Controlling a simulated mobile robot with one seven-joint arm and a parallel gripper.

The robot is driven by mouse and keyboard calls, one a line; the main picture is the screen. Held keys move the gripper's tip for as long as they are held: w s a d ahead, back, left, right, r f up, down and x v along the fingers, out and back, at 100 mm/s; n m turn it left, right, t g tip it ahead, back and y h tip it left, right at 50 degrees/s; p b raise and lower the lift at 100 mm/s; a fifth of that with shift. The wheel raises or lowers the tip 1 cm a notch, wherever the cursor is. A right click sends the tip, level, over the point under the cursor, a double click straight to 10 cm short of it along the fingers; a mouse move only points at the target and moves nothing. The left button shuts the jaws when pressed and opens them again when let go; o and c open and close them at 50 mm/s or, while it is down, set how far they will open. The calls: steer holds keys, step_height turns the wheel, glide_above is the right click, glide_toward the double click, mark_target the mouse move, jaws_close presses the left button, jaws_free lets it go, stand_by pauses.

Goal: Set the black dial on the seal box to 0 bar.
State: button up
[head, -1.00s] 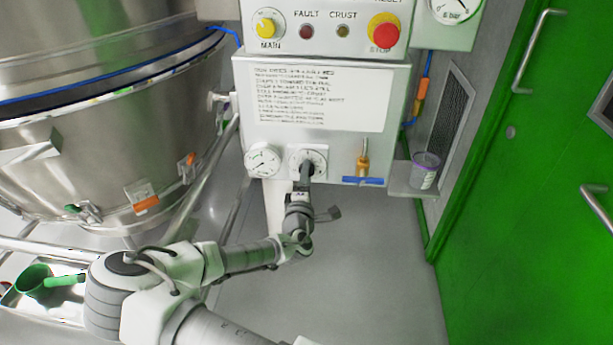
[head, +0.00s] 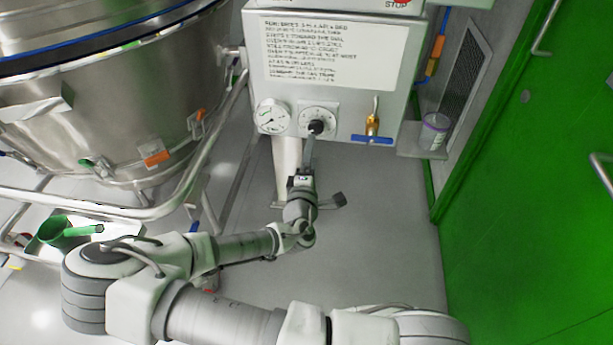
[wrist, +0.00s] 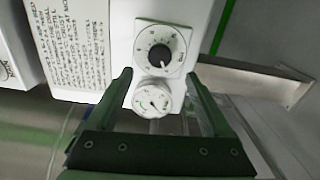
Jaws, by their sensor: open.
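The seal box is the pale box (head: 345,112) on the wall side, with a printed sheet on its front. Its black dial (head: 317,127) sits on a square white scale plate on the lower front. The dial also shows in the wrist view (wrist: 159,56), ahead of the fingertips; its setting is too small to read surely. A round white gauge (head: 271,117) with a needle is left of the dial and shows between my fingers in the wrist view (wrist: 152,99). My gripper (wrist: 158,76) is open and empty, just below and in front of the dial, apart from it.
A brass valve with a blue handle (head: 372,129) is right of the dial. A steel vessel (head: 110,90) and pipe rails are at left, a green door (head: 530,200) at right.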

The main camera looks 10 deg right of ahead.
steer(key=v, duration=0.9)
steer(key=shift+p, duration=0.45)
